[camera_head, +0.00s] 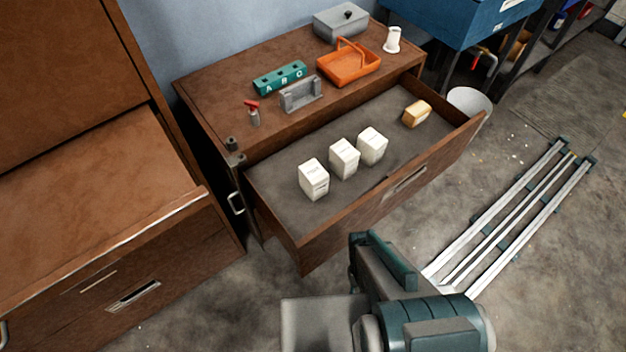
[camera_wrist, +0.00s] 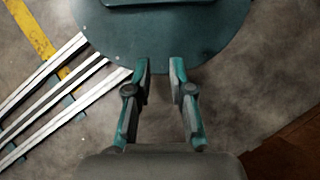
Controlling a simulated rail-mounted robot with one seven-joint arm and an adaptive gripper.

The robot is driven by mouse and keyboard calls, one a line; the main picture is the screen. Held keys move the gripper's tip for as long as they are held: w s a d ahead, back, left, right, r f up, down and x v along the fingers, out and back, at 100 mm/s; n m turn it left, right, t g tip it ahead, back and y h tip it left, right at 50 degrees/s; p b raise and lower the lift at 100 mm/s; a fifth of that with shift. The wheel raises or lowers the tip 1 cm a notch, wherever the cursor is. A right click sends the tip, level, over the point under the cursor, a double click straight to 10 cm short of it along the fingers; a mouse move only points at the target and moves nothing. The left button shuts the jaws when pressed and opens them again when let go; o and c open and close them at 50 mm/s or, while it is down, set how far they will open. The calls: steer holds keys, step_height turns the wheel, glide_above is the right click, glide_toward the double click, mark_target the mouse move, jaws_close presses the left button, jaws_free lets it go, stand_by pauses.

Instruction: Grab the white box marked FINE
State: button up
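Three white boxes stand in a row inside the open drawer (camera_head: 270,190) in the head view: the left box (camera_head: 313,179), the middle box (camera_head: 344,159) and the right box (camera_head: 372,146). Their small markings are too blurred to read, so I cannot tell which is marked FINE. My gripper (camera_wrist: 161,72) shows in the wrist view with a gap between its fingers and nothing in it. It is over the floor, away from the drawer. In the head view my arm is at the bottom, in front of the drawer; the fingers cannot be made out there.
A yellow-orange box (camera_head: 417,113) lies at the drawer's right end. The cabinet top (camera_head: 215,82) holds a green A B C block (camera_head: 279,77), a grey holder (camera_head: 301,95), an orange basket (camera_head: 349,66) and a grey case (camera_head: 341,22). Metal rails (camera_head: 510,220) lie on the floor at right.

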steer(key=o, duration=1.5)
steer(key=shift+c, duration=0.2)
